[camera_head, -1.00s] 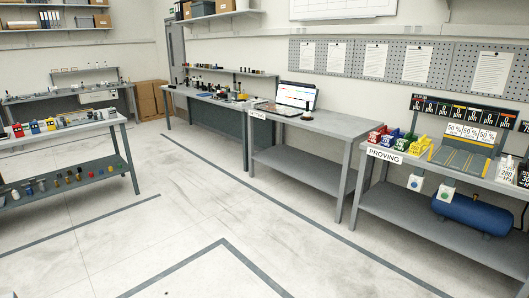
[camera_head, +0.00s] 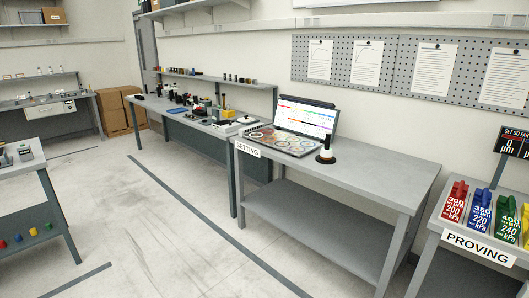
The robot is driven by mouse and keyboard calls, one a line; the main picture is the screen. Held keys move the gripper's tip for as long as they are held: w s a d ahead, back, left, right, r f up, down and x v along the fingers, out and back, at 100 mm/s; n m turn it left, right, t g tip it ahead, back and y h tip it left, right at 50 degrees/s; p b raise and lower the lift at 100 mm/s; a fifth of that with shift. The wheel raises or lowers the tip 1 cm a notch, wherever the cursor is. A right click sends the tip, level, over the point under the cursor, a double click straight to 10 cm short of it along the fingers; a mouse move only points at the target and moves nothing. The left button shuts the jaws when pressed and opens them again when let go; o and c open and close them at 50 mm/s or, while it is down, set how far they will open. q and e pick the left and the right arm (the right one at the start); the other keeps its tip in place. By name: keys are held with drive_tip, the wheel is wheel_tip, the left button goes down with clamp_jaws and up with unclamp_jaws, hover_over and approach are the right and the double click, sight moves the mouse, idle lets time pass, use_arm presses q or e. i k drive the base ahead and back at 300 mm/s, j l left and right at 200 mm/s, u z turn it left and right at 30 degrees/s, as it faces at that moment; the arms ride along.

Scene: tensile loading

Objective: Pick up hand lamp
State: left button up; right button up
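A small upright item with a round black base, a pale greenish middle and a dark top (camera_head: 326,149) stands on the setting bench (camera_head: 375,160), right of an open laptop (camera_head: 303,117). It may be the hand lamp, but it is too small to be sure. Other small dark items crowd the bench further back, and I cannot tell whether one is a lamp. Neither of my grippers is in view.
A back bench (camera_head: 165,108) carries several small tools. The proving bench (camera_head: 478,230) at the right holds red, blue and green blocks. Another bench (camera_head: 48,163) stands at the left. Cardboard boxes (camera_head: 112,112) are stacked behind. Open floor (camera_head: 150,220) lies between the benches.

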sight(326, 153)
drive_tip(key=i+z, duration=0.15)
drive_tip(key=i, duration=0.3)
drive_tip(key=i+j+z, duration=0.1)
drive_tip(key=i, duration=0.3)
drive_tip(key=i+j+z, duration=0.15)
drive_tip(key=i, duration=0.3)
drive_tip(key=i+j+z, duration=0.15)
drive_tip(key=i, duration=0.25)
